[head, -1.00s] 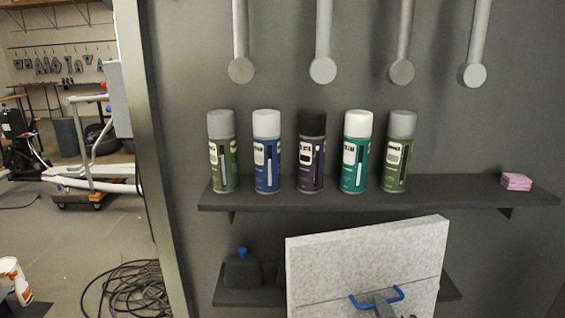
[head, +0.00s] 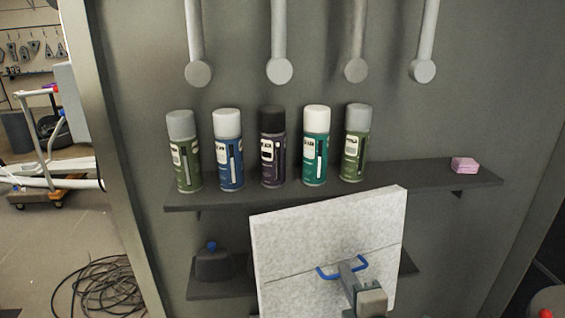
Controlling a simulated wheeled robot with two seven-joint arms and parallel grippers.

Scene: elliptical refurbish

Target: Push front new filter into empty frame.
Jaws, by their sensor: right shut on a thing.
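A light grey square filter panel (head: 310,240) with a thin horizontal seam stands upright and slightly tilted at the bottom centre of the head view. A blue handle (head: 326,274) sticks out from its near face. My right gripper (head: 347,268) is shut on this handle and holds the filter in front of the lower shelf. Its fingers partly cover the handle. My left gripper is not in view. No empty frame shows in this view.
Several spray cans (head: 272,147) and a pink block (head: 464,165) stand on the upper shelf (head: 415,176). A dark bottle with a blue cap (head: 213,262) stands on the lower shelf (head: 215,290). Grey pegs (head: 280,71) hang above. A cable coil (head: 98,290) lies on the floor at left.

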